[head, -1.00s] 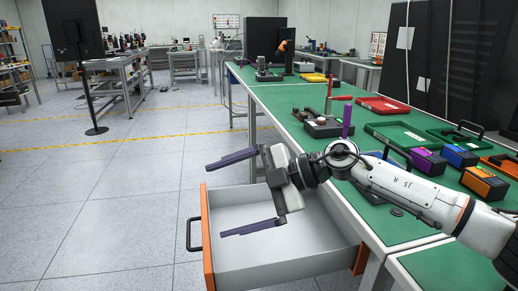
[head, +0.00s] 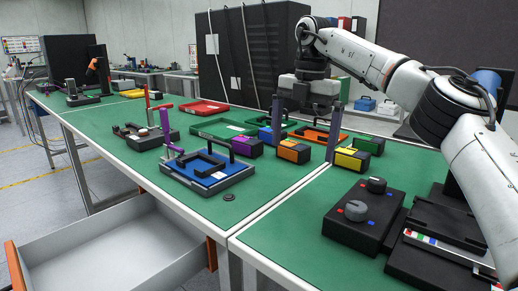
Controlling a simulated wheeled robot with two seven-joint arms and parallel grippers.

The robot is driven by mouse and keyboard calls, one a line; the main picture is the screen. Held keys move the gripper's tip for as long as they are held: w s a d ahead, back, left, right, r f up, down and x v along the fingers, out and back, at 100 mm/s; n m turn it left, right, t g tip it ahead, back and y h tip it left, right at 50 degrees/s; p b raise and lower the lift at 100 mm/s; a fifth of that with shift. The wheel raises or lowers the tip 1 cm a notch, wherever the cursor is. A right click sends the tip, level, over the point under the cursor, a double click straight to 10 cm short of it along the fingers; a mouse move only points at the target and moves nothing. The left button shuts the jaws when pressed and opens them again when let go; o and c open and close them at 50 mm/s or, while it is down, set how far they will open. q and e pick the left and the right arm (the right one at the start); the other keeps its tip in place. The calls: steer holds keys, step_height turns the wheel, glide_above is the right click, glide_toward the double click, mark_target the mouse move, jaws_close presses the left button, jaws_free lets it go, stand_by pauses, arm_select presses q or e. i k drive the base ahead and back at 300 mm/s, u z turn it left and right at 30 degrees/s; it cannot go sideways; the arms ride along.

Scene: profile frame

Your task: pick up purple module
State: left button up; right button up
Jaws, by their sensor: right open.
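The purple module (head: 247,146) is a small black block with a purple face. It stands on the green bench at the left end of a group of coloured modules, just behind a blue tray. The orange module (head: 294,152) shows between the fingers. The purple module is to the left of the left finger, apart from it. My left gripper is not in view.
A blue module (head: 265,134), a yellow module (head: 352,159) and a green module (head: 369,145) stand close by. The blue tray (head: 208,174) has a black frame. A black control box (head: 363,215) is at right. An open drawer (head: 110,245) juts out below the bench.

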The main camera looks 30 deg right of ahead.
mark_target(244, 146)
steer(key=i, duration=1)
